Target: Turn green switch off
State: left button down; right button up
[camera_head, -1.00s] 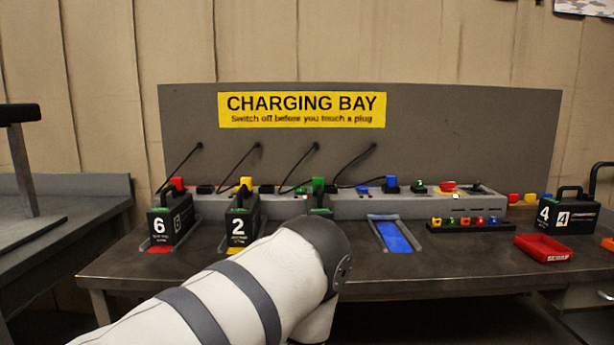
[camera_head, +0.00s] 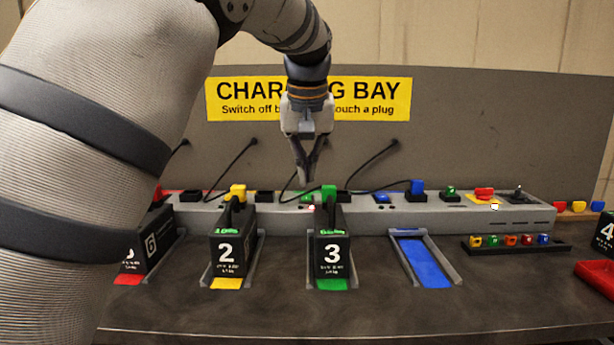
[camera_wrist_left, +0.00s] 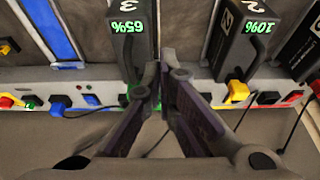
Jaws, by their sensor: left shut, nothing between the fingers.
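My left gripper (camera_head: 304,178) points down, its fingers shut and empty, just above the charging strip at the green station. A small green switch (camera_head: 306,198) shows just below the fingertips, left of the green plug (camera_head: 329,193). A small red light (camera_head: 311,207) glows beside it. I cannot tell whether the fingers touch the switch. In the left wrist view the shut fingers (camera_wrist_left: 166,72) cover the strip there, hiding most of the switch. Battery 3 (camera_head: 332,252) stands in the green bay in front. My right gripper is not in view.
The charging strip (camera_head: 500,214) runs along the bench, with a yellow plug (camera_head: 237,192) to the left and a blue plug (camera_head: 417,187) to the right. Battery 2 (camera_head: 227,253) stands left of battery 3. The blue bay (camera_head: 424,262) is empty. Thin black cables hang behind.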

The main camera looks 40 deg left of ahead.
aim_at(307, 198)
jog(key=i+j, duration=0.65)
jog(key=j, duration=0.2)
